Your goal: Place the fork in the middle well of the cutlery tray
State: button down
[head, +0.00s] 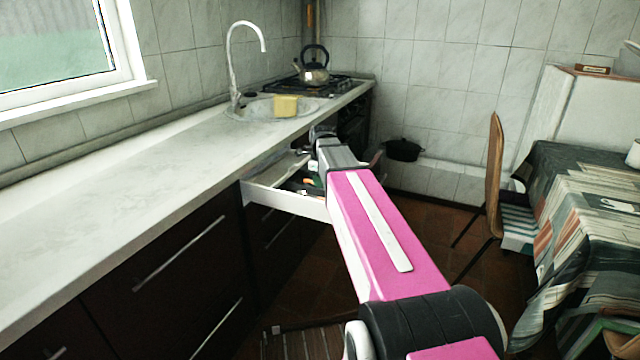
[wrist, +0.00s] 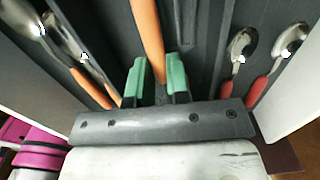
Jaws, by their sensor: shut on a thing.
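The cutlery tray (wrist: 205,30) is dark grey with long wells and fills much of the wrist view. My gripper (wrist: 158,82), with green finger pads, is over its middle well. It is shut on an orange handle, taken to be the fork (wrist: 147,35), which points away along the well. The fork's head is out of frame, and I cannot tell whether it touches the tray floor. In the head view my arm hides the gripper and fork, and only part of the tray shows in the open drawer.
Spoons with orange handles (wrist: 65,45) lie in the left well, and spoons with red handles (wrist: 240,45) in the right one. The open white drawer (head: 288,203) sits under the counter (head: 130,195). A chair (head: 494,180) and a table stand at right.

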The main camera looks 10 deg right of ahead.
jog(key=shift+f, duration=0.5)
jog(key=c, duration=1.1)
grip_release()
jog(key=shift+r, duration=0.15)
notch_tip(320, 180, up, 12)
jog(key=shift+d, duration=0.15)
